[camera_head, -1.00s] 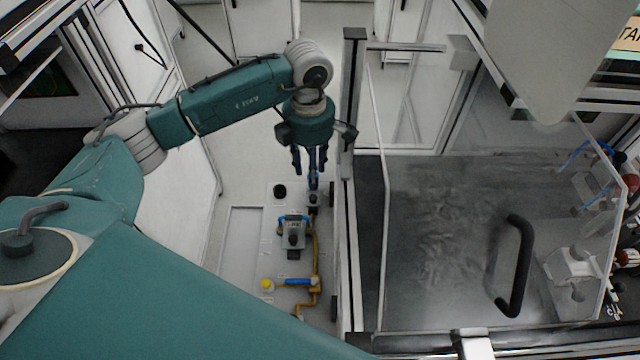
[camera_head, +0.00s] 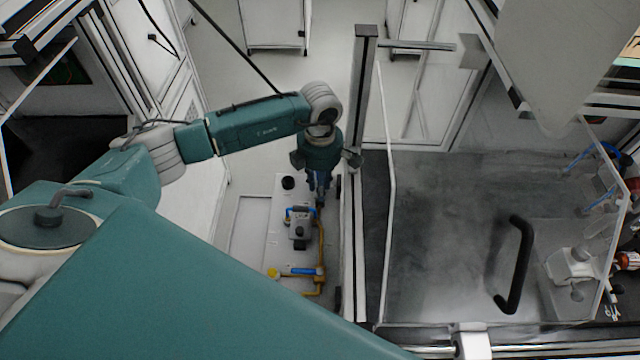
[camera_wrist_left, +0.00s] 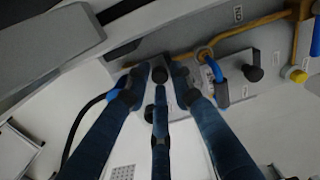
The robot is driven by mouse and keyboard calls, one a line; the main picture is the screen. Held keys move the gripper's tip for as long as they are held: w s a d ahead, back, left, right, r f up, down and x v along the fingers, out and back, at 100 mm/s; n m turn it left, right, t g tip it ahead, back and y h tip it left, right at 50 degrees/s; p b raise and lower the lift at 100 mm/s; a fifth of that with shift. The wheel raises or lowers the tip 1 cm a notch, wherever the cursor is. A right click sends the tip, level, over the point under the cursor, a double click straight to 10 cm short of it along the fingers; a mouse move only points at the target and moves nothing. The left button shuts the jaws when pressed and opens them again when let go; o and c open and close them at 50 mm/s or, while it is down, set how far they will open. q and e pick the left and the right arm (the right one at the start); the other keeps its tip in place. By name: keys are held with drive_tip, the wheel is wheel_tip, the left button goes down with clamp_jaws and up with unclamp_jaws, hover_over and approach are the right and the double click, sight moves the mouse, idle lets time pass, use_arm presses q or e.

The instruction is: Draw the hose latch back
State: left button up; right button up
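My left gripper (camera_head: 320,192) points down over the right far part of a white panel (camera_head: 262,245). In the left wrist view its blue fingers (camera_wrist_left: 160,78) are spread, tips apart. A dark round part (camera_wrist_left: 159,74) shows between the tips; I cannot tell whether they touch it. Beside it is a blue handle (camera_wrist_left: 217,85), on the grey block (camera_head: 299,228) in the head view. A yellow hose (camera_head: 321,245) runs along the panel's right side. I cannot tell which part is the latch; the gripper hides some of the hose end. My right gripper is not in view.
A black knob (camera_head: 287,182) stands left of the gripper. A blue lever (camera_head: 298,271) and yellow cap (camera_head: 272,273) lie nearer. A metal post (camera_head: 362,100) and a clear door with a black handle (camera_head: 517,265) stand close on the right.

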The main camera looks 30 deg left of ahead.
use_arm(q)
clamp_jaws()
drive_tip(key=shift+s+d, duration=0.35)
drive_tip(key=shift+s, duration=0.4)
drive_tip(key=shift+s+d, duration=0.35)
drive_tip(key=shift+s, duration=0.4)
drive_tip(key=o, duration=0.6)
unclamp_jaws()
drive_tip(key=shift+s, duration=0.1)
drive_tip(key=shift+c, duration=0.2)
drive_tip(key=shift+r, duration=0.1)
